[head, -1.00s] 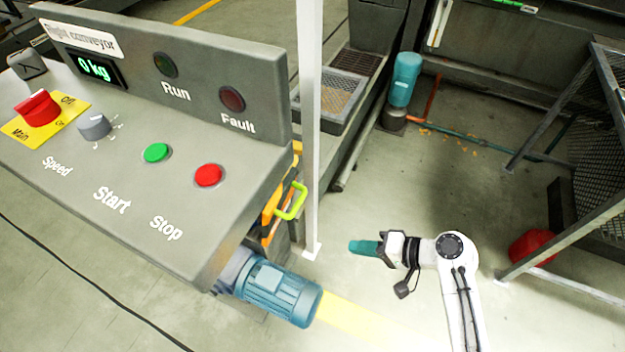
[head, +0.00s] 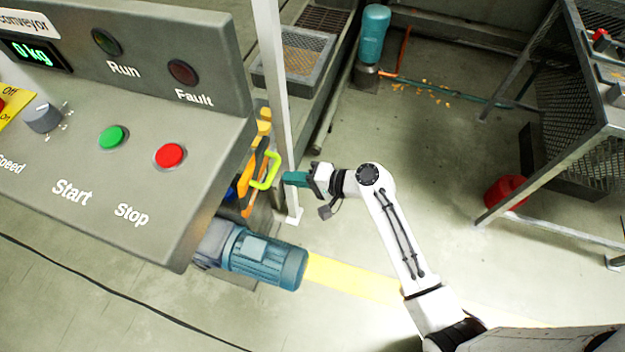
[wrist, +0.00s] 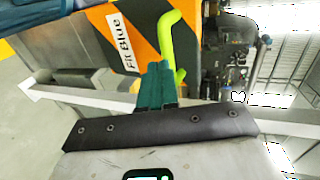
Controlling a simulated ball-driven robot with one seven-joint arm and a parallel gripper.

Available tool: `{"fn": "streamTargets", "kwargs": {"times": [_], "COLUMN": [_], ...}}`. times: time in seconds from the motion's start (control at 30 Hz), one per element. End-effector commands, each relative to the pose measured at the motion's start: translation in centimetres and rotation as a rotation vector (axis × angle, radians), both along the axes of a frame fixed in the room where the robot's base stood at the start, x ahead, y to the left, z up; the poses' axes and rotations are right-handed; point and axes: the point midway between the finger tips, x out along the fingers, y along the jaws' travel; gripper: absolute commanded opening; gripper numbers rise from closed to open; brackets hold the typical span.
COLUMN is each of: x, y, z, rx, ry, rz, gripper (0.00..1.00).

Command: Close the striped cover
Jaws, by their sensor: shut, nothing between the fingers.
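The striped cover (wrist: 130,40), orange and black with a white "Fit Blue" label, fills the upper middle of the wrist view. In the head view a narrow part of the cover (head: 262,133) shows behind the control panel's right edge; the rest is hidden. Its yellow-green handle (head: 267,171) faces my gripper, and the handle also shows in the wrist view (wrist: 168,30). My gripper (head: 290,179) has teal fingers, shut and empty, pointing left close to the handle. In the wrist view the fingertips overlap the handle's lower part; I cannot tell whether they touch.
A white upright post (head: 275,90) stands right by the handle and fingers. The control panel (head: 120,180) overhangs at left, with a blue motor (head: 265,258) below. A mesh-sided metal stand (head: 590,120) is at right.

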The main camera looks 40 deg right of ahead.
Motion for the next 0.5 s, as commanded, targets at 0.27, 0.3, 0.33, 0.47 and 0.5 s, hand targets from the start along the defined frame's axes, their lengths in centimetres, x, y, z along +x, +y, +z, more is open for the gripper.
{"fn": "streamTargets", "kwargs": {"times": [0.27,0.3,0.33,0.47,0.5], "x": [1.5,1.5,1.5,1.5,1.5], "y": [1.1,1.2,1.2,1.2,1.2], "z": [-0.1,-0.1,-0.1,-0.1,-0.1], "rx": [0.000,0.000,0.000,0.000,0.000], "ry": [0.001,0.001,0.001,0.001,0.001], "rz": [0.000,0.000,0.000,0.000,0.000], "gripper": [0.00,0.00,0.00,0.00,0.00]}}
